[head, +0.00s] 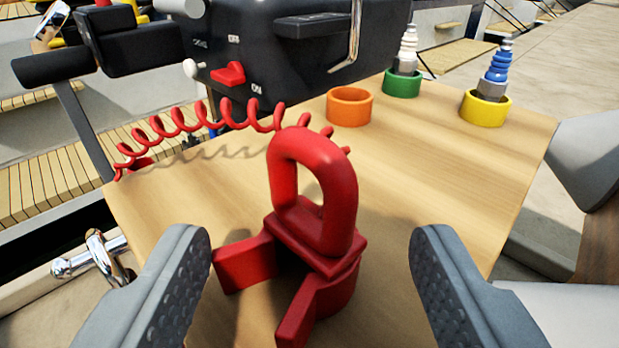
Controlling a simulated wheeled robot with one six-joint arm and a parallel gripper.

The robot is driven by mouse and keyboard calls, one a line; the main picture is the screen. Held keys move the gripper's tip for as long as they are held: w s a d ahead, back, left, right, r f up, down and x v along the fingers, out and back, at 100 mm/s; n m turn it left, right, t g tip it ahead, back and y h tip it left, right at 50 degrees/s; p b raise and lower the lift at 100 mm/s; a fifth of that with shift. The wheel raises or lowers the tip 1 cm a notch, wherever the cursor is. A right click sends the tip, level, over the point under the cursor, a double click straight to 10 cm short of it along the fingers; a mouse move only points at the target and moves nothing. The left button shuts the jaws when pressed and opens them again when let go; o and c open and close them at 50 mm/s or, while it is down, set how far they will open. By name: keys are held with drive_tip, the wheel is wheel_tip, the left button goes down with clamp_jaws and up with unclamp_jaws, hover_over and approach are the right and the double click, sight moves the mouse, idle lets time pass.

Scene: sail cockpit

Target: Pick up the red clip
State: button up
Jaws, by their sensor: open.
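The red clip (345,215) stands upright on the light wooden board (430,175), in the lower middle of the head view. My gripper (310,285) is open, with one grey padded finger on each side of the clip. Neither finger touches it in this view. The board around the clip's base is partly hidden by the clip.
A red coiled cord (205,120) lies behind the clip at left. A black motor housing (270,50) with a red switch stands behind. Orange (349,106), green (402,84) and yellow (485,108) rings sit at the back right; spark plugs stand in the green and yellow ones.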

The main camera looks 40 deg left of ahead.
sight(310, 259)
drive_tip(key=x, duration=0.5)
drive_tip(key=shift+a, duration=0.1)
drive_tip(key=c, duration=1)
